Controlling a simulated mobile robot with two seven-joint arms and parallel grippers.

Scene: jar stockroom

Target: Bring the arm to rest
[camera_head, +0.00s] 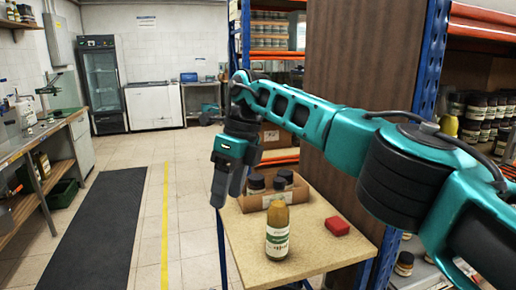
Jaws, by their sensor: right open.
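My right arm reaches in from the right side of the picture, a teal and black arm bent at the elbow. My right gripper (228,190) hangs pointing down, just left of the small wooden table (312,232) and above its back left edge. Its jaws are open and I see nothing held in them. A bottle (277,232) with a white and green label stands upright on the table, apart from the gripper. My left gripper is not in view.
A cardboard box (250,203) with several dark-lidded jars stands at the table's back. A red block (337,226) lies right of the bottle. Shelves of jars (482,110) and a brown panel (365,60) stand right. The floor aisle left, with a dark mat (95,230), is clear.

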